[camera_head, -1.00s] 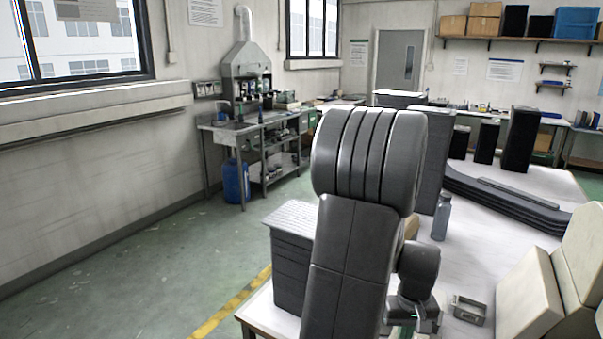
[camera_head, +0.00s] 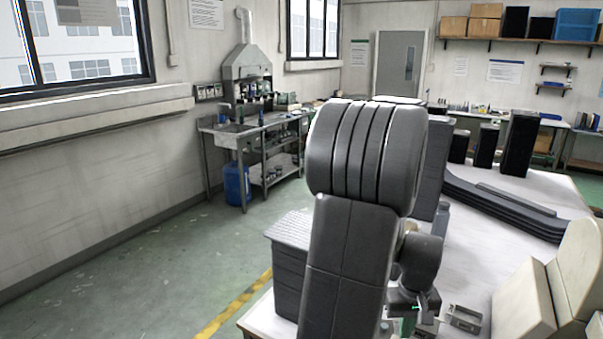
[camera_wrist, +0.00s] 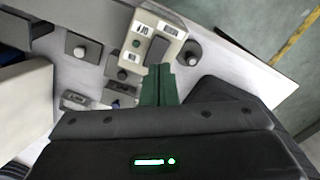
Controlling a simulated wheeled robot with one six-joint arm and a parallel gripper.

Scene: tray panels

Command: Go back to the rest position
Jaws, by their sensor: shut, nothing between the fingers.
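My gripper shows in the wrist view (camera_wrist: 159,82) as two green fingers pressed together, with nothing between them. The fingers point at a beige box (camera_wrist: 133,42) with a green button and small labels, on the white table. I cannot tell whether they touch it. In the head view my dark grey arm fills the middle, and the gripper is mostly hidden low behind it, above the table's near part.
Dark blocks (camera_head: 520,145) stand at the back. Green floor (camera_head: 185,265) is clear on the left.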

